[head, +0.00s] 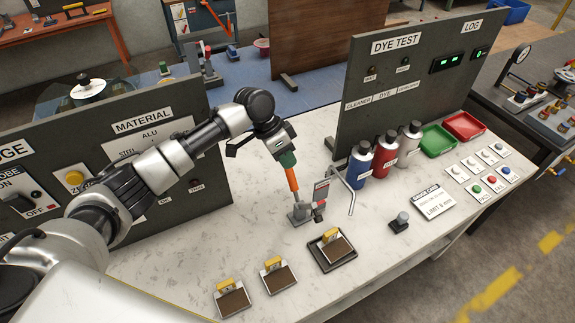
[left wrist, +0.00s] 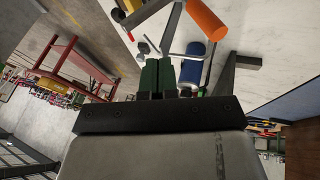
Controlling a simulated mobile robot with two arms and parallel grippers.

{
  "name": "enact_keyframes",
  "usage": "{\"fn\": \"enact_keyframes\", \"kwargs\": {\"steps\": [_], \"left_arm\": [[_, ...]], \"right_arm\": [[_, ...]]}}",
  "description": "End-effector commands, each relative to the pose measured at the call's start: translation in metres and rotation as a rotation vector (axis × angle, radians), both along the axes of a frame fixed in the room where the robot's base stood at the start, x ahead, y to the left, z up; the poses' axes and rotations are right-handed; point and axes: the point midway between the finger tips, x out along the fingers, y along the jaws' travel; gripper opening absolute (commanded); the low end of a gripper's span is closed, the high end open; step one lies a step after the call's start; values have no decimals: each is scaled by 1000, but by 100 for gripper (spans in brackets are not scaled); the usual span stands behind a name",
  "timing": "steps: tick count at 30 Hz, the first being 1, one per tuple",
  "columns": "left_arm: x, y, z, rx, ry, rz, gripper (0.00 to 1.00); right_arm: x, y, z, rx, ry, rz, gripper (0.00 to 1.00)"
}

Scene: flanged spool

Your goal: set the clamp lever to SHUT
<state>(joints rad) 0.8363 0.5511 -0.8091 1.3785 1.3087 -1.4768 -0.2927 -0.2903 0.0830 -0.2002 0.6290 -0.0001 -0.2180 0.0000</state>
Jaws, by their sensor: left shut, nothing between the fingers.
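The clamp (head: 302,213) stands on the white bench top in the middle of the head view. Its lever has an orange handle (head: 292,180) that stands nearly upright, with its top leaning a little left. A small red-and-grey plate (head: 321,194) stands beside it; its lettering is too small to read. My left gripper (head: 287,159) is at the handle's top end, its green fingers shut and empty. In the left wrist view the shut fingers (left wrist: 158,75) point up, and the orange handle (left wrist: 207,18) lies beyond them to the right. I cannot tell whether they touch. My right gripper is not in view.
A bent grey rod (head: 350,190) rises right of the clamp. Dye bottles (head: 385,155) stand behind it before the dye test panel (head: 400,80). A dark tray (head: 333,258) and sample blocks (head: 275,278) lie in front. Bench left of the clamp is clear.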

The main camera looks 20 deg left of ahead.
Motion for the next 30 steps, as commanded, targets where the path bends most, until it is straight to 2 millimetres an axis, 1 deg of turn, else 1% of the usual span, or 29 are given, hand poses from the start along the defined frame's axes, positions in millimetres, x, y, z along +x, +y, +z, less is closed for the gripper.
{"fn": "enact_keyframes", "kwargs": {"steps": [1, 5, 9, 14, 18, 21, 30], "left_arm": [[0, -4, -16, -1, -1, -1, 0], [0, -13, -34, 0, -2, 0, 0], [0, -24, -54, -1, -3, -1, 0], [0, -33, -73, 1, -2, -1, 0], [-14, -46, -81, 0, -2, -1, 0], [-20, -51, -86, 1, -2, -1, 0], [-24, -55, -88, 1, -2, 1, 0]], "right_arm": [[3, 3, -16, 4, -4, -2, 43], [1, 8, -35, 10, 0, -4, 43], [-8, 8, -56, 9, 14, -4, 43], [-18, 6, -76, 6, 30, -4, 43], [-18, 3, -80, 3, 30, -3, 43], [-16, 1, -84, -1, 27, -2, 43], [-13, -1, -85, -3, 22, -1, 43]]}}
